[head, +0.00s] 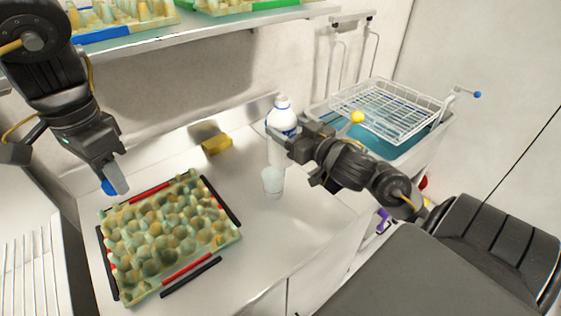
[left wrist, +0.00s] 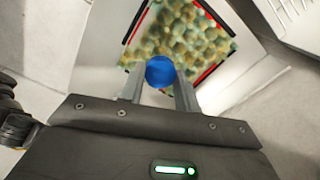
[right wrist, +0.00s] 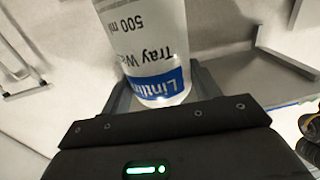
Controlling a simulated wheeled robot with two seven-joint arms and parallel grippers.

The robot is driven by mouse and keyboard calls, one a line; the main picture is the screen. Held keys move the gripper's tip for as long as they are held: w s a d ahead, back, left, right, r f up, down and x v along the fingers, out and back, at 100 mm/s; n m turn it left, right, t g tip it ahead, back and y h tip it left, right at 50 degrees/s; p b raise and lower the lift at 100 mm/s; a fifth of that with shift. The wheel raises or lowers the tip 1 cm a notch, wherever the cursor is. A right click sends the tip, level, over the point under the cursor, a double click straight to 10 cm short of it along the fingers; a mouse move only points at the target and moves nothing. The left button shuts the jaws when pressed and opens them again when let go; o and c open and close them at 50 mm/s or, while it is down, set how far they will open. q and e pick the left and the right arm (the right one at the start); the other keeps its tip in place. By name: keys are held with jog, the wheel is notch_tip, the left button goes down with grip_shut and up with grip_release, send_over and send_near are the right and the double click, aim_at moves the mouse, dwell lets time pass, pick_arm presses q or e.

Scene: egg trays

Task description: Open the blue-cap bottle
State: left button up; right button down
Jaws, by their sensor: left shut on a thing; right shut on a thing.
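The white bottle (head: 282,117) with a blue label band stands upright at the back right of the counter, its white top showing no cap. My right gripper (head: 277,140) is shut on the bottle, which fills the right wrist view (right wrist: 150,50) between the fingers, lettering upside down. The blue cap (head: 108,187) is apart from the bottle, held in my left gripper (head: 115,185) above the counter's left side. The cap also shows between the fingertips in the left wrist view (left wrist: 160,71). I cannot tell whether the bottle's base touches the counter.
An egg tray (head: 235,237) full of eggs lies front left between red and black strips. A wire rack (head: 395,108) sits over a basin at right.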

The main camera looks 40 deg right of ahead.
pick_arm(q)
jog(key=shift+f, duration=0.15)
pick_arm(e)
jog(key=shift+w+d+f, duration=0.1)
jog(key=shift+w+d, duration=0.05)
pick_arm(q)
jog(key=shift+f+b, duration=0.25)
jog(key=shift+b, duration=0.05)
jog(key=shift+r, duration=0.2)
jog(key=shift+r+p, duration=0.5)
jog(key=shift+p, duration=0.15)
pick_arm(e)
jog(key=w+d+f, duration=0.8)
jog(key=w+f, duration=0.2)
jog(key=f, duration=0.2)
jog(key=shift+w+d+f, duration=0.15)
jog(key=shift+w+f, duration=0.2)
pick_arm(q)
jog(key=shift+f, duration=0.1)
pick_arm(e)
jog(key=shift+f, duration=0.15)
jog(key=shift+c, duration=1.8)
grip_release()
